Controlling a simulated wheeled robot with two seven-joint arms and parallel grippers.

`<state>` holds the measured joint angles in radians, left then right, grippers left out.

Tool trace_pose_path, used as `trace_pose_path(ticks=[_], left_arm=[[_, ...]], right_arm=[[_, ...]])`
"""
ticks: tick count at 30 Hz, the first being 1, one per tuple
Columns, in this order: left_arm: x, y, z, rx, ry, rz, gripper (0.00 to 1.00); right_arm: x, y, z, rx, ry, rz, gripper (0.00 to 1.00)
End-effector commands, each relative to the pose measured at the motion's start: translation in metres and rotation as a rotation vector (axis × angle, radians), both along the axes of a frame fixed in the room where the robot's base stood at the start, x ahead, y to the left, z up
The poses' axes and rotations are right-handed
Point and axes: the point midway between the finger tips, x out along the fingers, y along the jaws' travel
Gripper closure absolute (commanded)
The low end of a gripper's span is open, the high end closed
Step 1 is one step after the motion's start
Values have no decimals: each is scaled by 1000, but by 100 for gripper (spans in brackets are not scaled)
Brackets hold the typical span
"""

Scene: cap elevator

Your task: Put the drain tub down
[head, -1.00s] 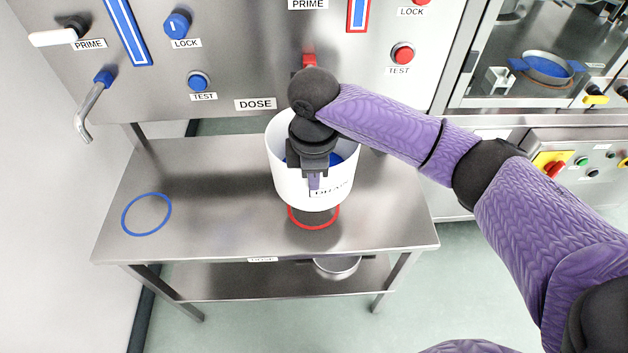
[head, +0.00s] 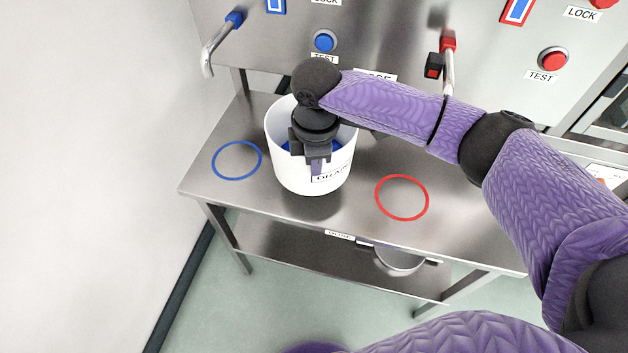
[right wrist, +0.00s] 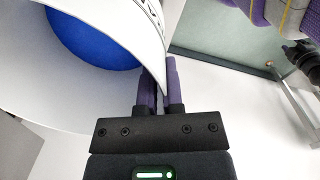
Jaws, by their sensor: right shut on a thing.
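The drain tub (head: 290,176) is a white round tub with a DRAIN label and blue inside. In the head view it is upright over the steel table (head: 235,205), between the blue ring (head: 237,178) and the red ring (head: 402,214). A shadow lies under it; I cannot tell if its base touches the table. My right gripper (head: 317,165) is shut on the tub's near wall, one finger inside and one outside. The right wrist view shows the fingers (right wrist: 160,85) pinching the white wall (right wrist: 90,112), with blue (right wrist: 95,38) inside. My left gripper is not in view.
A panel behind the table carries a blue-handled spout (head: 222,42), a red-handled spout (head: 448,65), a blue button (head: 324,41) and a red button (head: 552,60). A metal pan (head: 400,262) sits on the lower shelf. Both ring areas are bare.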

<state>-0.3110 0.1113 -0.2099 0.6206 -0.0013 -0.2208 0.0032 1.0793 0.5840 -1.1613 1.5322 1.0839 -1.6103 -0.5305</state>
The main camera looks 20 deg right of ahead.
Motion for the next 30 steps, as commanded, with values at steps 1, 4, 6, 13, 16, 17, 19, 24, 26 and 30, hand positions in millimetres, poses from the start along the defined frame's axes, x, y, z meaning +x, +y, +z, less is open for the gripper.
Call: trace_pose_path(ticks=[1, 4, 6, 13, 16, 17, 19, 24, 26, 30], left_arm=[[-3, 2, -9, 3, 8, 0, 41], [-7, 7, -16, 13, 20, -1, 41], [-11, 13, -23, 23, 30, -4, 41], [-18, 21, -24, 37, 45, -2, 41], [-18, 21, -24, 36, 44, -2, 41], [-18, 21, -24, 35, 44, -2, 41], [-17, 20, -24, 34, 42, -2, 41], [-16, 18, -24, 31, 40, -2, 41], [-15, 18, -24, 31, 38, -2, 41], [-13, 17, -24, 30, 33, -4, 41]], right_arm=[[0, 0, -15, 0, 2, 0, 100], [0, 0, -34, -1, 1, 1, 100], [0, 0, -51, -1, 2, 1, 100], [0, 0, -59, 0, -3, 1, 100], [0, 0, -59, 1, -2, 1, 100], [0, 0, -60, 1, -2, 1, 100], [0, 0, -61, 0, -2, 1, 85], [0, 0, -61, 0, -2, 1, 56], [0, 0, -61, 0, -2, 1, 56], [0, 0, -61, 0, -2, 1, 56]])
